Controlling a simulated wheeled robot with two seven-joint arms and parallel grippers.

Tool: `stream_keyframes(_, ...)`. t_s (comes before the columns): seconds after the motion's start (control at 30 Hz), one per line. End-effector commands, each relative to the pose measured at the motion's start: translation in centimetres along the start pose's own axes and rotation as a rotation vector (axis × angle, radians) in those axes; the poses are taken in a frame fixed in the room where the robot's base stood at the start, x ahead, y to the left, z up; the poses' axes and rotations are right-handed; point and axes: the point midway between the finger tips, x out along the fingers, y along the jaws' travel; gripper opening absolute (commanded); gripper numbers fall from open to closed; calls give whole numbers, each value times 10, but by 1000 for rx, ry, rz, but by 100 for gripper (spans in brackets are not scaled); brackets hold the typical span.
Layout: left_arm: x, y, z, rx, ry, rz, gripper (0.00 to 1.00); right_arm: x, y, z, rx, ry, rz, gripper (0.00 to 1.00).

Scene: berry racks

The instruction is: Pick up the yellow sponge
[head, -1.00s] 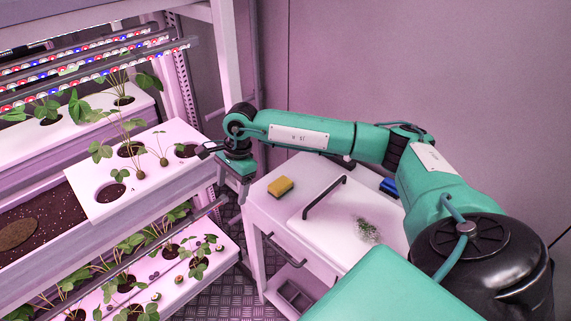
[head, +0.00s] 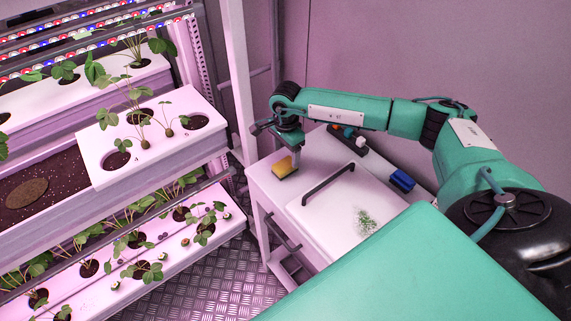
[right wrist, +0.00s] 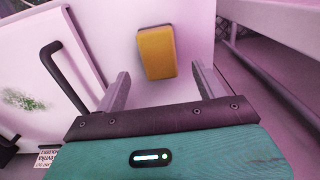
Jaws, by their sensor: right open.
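The yellow sponge (head: 284,167) lies on the white top of the cart, near its left end, beside the black handle. In the right wrist view the sponge (right wrist: 157,53) has a dark edge and lies ahead of the fingertips, between their lines. My right gripper (head: 291,150) is over the sponge's far side in the head view. Its two fingers (right wrist: 160,82) are apart with nothing between them. I cannot tell the exact height of the fingers above the cart. My left gripper is not in view.
The white cart (head: 262,176) carries a black handle (head: 328,184) on a lid, a patch of green bits (head: 366,221) and a blue object (head: 402,180). A rack with plants in white trays (head: 150,153) stands to the left. A wall is behind.

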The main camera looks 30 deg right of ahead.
Motion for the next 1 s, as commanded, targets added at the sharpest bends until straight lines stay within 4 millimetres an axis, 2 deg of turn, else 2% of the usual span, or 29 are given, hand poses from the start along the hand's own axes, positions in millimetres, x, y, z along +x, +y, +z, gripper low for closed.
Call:
stream_keyframes(0.17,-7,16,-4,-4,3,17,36,9,1,1,1,0,3,71)
stream_keyframes(0.3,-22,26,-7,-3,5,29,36,22,1,4,1,-1,4,71)
stream_keyframes(0.53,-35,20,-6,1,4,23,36,51,1,4,1,0,3,71)
stream_keyframes(0.8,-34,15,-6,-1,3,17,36,58,1,4,1,0,0,71)
stream_keyframes(0.83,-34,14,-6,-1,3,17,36,58,1,4,1,0,0,69)
stream_keyframes(1.0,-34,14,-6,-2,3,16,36,57,1,4,1,0,0,36)
